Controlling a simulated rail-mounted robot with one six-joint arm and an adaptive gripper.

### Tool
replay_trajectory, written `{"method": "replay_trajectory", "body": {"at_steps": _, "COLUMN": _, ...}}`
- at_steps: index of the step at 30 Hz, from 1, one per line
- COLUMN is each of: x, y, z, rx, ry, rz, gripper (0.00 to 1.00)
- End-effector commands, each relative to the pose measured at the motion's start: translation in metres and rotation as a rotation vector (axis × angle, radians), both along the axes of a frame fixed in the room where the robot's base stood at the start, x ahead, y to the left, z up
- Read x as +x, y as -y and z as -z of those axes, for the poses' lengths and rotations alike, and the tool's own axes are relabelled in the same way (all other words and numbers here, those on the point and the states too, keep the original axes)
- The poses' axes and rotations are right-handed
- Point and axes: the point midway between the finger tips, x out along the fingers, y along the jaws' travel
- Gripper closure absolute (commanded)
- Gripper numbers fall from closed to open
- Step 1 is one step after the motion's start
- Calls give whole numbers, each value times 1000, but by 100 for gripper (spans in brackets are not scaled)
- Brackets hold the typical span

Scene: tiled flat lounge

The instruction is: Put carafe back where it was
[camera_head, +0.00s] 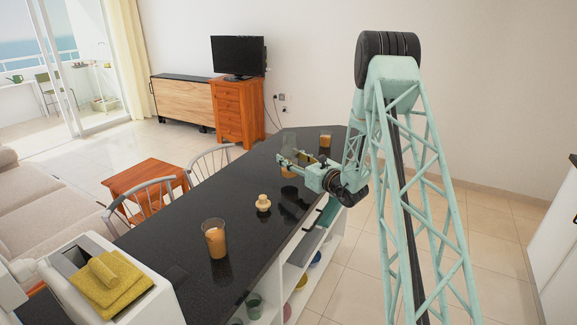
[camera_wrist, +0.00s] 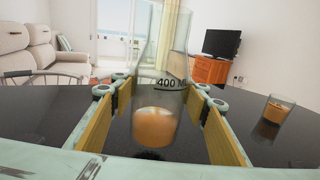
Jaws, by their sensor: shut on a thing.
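The carafe (camera_wrist: 157,110) is clear glass with a "400 M…" marking and orange-brown liquid at the bottom. It stands upright between the two yellow-padded fingers of my gripper (camera_wrist: 158,112), which is shut on it. In the head view, the carafe (camera_head: 289,172) is partly hidden by my gripper (camera_head: 297,161), over the far part of the dark counter (camera_head: 240,262). I cannot tell whether its base touches the counter. A small pale wooden object (camera_head: 263,203), perhaps a stopper, sits on the counter nearer the camera.
A glass of orange-brown drink (camera_head: 215,240) stands on the near counter. Another glass (camera_head: 325,141) stands near the far end and shows right of the carafe in the wrist view (camera_wrist: 276,112). A yellow cloth (camera_head: 105,285) lies at the near left. Chairs (camera_head: 150,198) line the counter's left side.

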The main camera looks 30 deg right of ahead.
Motion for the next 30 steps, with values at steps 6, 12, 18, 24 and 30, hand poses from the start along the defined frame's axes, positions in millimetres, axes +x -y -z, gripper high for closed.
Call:
{"method": "replay_trajectory", "body": {"at_steps": 6, "x": 2, "y": 0, "z": -1, "rx": 0, "ry": 1, "rz": 0, "gripper": 81}}
{"method": "replay_trajectory", "body": {"at_steps": 12, "x": 3, "y": 0, "z": -1, "rx": -1, "ry": 2, "rz": 0, "gripper": 81}}
{"method": "replay_trajectory", "body": {"at_steps": 18, "x": 10, "y": 0, "z": 7, "rx": 1, "ry": 0, "rz": 1, "gripper": 81}}
{"method": "replay_trajectory", "body": {"at_steps": 24, "x": 10, "y": 0, "z": 28, "rx": 0, "ry": 1, "rz": 0, "gripper": 81}}
{"method": "replay_trajectory", "body": {"at_steps": 30, "x": 10, "y": 0, "z": 35, "rx": 0, "ry": 1, "rz": 0, "gripper": 81}}
